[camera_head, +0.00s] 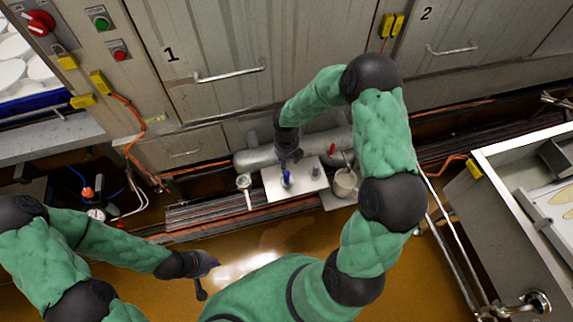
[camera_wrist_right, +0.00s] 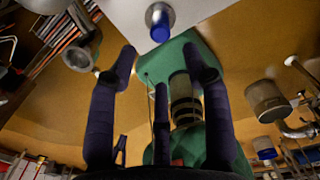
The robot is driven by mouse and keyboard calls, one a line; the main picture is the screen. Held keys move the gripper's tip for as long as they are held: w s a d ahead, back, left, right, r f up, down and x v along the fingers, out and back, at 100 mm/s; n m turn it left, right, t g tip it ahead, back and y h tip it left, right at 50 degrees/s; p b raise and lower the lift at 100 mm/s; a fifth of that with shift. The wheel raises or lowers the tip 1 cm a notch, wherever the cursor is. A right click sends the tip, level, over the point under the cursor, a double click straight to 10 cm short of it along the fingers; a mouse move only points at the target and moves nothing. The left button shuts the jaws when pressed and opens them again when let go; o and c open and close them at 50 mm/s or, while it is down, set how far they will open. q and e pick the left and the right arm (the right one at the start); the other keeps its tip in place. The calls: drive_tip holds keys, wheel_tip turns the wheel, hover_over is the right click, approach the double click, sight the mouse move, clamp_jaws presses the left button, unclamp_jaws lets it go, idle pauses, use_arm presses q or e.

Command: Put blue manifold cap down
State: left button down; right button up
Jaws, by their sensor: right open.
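The blue manifold cap (camera_head: 287,178) sits upright on the pale plate (camera_head: 272,185) in the head view. In the right wrist view the blue cap (camera_wrist_right: 160,34) is on the end of a short metal fitting (camera_wrist_right: 160,14) against the plate. My right gripper (camera_head: 290,157) is just behind the cap in the head view. In the right wrist view its dark fingers (camera_wrist_right: 165,60) are spread, with nothing between them and the cap past their tips. My left gripper (camera_head: 205,278) is over the floor at lower left, apart from the plate; its finger opening is unclear.
A metal stub (camera_head: 315,172) stands on the plate, right of the cap. A pale cup (camera_head: 344,182) is further right and a small round fitting (camera_head: 244,181) is left. A thick pipe (camera_head: 255,158) runs behind. The floor in front is clear.

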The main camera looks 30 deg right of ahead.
drive_tip(key=s+a+f+m+y, duration=0.1)
drive_tip(key=s+a+f+m, duration=0.2)
drive_tip(key=m, duration=0.9)
drive_tip(key=s+a+f+m+y, duration=0.1)
drive_tip(key=s+a+f+m, duration=0.2)
drive_tip(key=s+a+m, duration=0.5)
drive_tip(key=s+a+f+m+y, duration=0.2)
drive_tip(key=s+a+m, duration=0.4)
drive_tip(key=m, duration=0.9)
drive_tip(key=shift+a+f+m+p, duration=0.3)
drive_tip(key=shift+f, duration=0.3)
